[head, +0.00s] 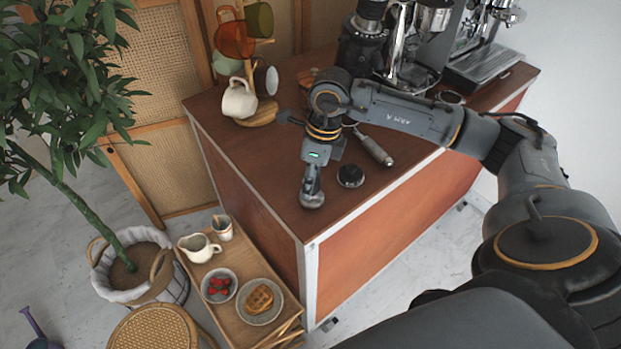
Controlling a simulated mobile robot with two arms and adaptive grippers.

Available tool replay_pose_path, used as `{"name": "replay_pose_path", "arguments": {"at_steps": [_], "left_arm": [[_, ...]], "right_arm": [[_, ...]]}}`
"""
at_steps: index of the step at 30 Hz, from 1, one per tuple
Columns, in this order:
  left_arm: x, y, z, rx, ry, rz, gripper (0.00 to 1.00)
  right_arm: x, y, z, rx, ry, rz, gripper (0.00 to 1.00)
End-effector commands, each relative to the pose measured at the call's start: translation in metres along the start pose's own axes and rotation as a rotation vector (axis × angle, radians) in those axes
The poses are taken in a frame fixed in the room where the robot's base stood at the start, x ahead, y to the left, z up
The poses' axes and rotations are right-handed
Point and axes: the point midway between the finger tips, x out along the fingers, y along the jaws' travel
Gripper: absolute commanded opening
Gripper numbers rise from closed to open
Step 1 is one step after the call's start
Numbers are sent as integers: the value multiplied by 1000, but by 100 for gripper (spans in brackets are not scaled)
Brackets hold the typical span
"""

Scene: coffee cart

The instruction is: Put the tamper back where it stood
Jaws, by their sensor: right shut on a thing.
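My right gripper (312,172) reaches down over the brown cart top (255,165) near its front left corner. It is shut on the tamper (312,198), whose round metal base shows below the fingers. The fingers hide the upper part of the tamper. I cannot tell whether its base touches the cart top or hangs just above it. My left gripper is not in view.
A black round piece (350,176) and a portafilter-like handle (376,151) lie right of the gripper. A mug tree with a cream mug (239,100) stands behind left. The grinder (364,42) and espresso machine (485,50) stand at the back. A low tray table (240,265) holds food.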

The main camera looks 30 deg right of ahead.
Motion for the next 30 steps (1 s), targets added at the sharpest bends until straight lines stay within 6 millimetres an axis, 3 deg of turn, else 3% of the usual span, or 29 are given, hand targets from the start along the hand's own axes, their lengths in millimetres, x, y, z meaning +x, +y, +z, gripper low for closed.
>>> {"name": "replay_pose_path", "arguments": {"at_steps": [12, 13, 16, 25, 30], "left_arm": [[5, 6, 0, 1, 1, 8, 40], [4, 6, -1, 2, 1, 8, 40], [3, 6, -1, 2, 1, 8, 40], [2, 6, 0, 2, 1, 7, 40], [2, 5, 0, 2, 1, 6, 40]], "right_arm": [[9, -1, -1, -1, -4, -2, 0], [8, -1, -1, -1, -2, -2, 40], [7, -1, -1, -1, -2, -2, 59], [6, -1, -1, 0, -2, -1, 59], [-6, -2, 0, 0, -6, -3, 59]]}}
